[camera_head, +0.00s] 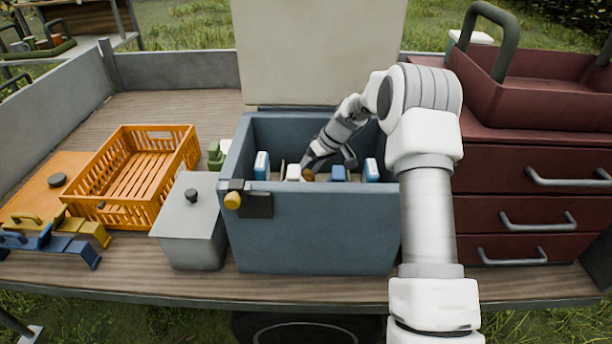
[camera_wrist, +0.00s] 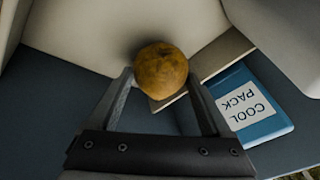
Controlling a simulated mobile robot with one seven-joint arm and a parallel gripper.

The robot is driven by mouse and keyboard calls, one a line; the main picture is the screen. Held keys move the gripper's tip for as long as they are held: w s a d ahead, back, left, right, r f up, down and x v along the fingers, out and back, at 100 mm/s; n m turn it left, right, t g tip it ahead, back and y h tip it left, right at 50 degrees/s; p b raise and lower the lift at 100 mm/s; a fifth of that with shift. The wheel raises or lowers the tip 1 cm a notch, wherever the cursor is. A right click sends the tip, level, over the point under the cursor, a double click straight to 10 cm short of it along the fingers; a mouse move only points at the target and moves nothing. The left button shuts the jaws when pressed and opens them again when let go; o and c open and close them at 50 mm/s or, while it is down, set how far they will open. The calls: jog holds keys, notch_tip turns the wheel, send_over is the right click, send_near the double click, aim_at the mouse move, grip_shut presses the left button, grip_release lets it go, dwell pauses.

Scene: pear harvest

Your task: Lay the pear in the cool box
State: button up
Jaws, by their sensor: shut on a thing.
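The pear (camera_wrist: 162,69) is round and brownish yellow. It shows in the wrist view between the fingertips of my gripper (camera_wrist: 160,83), which is shut on it. In the head view, the blue-grey cool box (camera_head: 310,232) stands open in the middle of the wagon bed, its pale lid (camera_head: 320,50) raised behind it. My gripper reaches down inside the box, and the pear (camera_head: 308,174) shows just above the front rim line. Whether the pear touches the box floor cannot be told. A blue cool pack (camera_wrist: 250,105) lies right of the pear in the wrist view.
Several blue and white packs, such as one at the left wall (camera_head: 262,165), stand in the box. A grey lidded bin (camera_head: 190,225) and an orange crate (camera_head: 170,205) stand to the left. A dark red drawer cabinet (camera_head: 535,210) is close on the right.

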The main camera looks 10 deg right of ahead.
jog(key=shift+f, duration=0.1)
jog(key=shift+f, duration=0.15)
jog(key=o, duration=1.4)
